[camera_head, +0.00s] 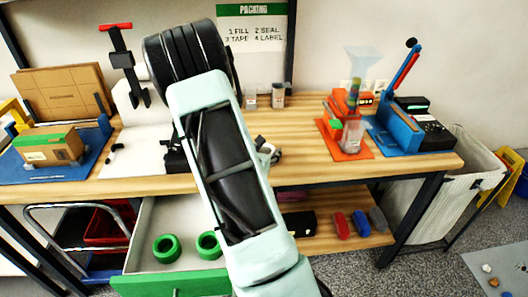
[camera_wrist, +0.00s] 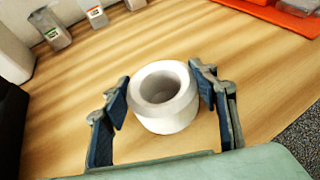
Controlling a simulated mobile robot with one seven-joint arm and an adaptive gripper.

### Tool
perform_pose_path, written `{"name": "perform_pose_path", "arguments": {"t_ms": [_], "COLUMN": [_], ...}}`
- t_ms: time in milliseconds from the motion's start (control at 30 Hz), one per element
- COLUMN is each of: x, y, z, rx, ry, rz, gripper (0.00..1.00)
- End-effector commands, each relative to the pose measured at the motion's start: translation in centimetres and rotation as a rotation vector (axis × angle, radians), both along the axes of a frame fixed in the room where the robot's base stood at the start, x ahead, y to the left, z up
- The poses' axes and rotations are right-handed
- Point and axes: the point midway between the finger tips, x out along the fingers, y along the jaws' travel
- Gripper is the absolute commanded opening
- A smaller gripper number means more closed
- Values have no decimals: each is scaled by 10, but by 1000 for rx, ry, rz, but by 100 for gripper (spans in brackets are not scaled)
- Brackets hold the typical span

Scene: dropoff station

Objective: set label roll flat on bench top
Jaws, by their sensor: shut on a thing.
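The label roll, a white ring with an open hole (camera_wrist: 165,121), is between the two blue-padded fingers of my gripper (camera_wrist: 160,80) in the wrist view. My gripper is shut on its sides. The hole faces up toward the wrist camera, and the roll looks roughly upright on its axis. The bench top (camera_wrist: 75,125) lies right below it; I cannot tell whether the roll touches the wood. In the head view, my gripper (camera_head: 266,153) shows only partly beside my arm, over the middle of the bench top (camera_head: 300,173), and the roll is hidden.
Small containers (camera_head: 278,95) stand at the back of the bench. An orange stand (camera_head: 342,140) and a blue sealing device (camera_head: 398,125) are to the right. A cardboard box (camera_head: 50,146) is at the left. An open drawer (camera_head: 150,215) holds green rolls (camera_head: 166,247). Bare wood surrounds the roll.

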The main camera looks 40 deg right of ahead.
Motion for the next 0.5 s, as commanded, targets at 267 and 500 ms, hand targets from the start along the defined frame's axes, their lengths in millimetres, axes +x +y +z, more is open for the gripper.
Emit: {"name": "perform_pose_path", "arguments": {"t_ms": [267, 500], "x": [0, 0], "y": [0, 0], "z": [-1, 0], "rx": [0, 0], "ry": [0, 0], "rz": [0, 0], "gripper": [72, 72]}}
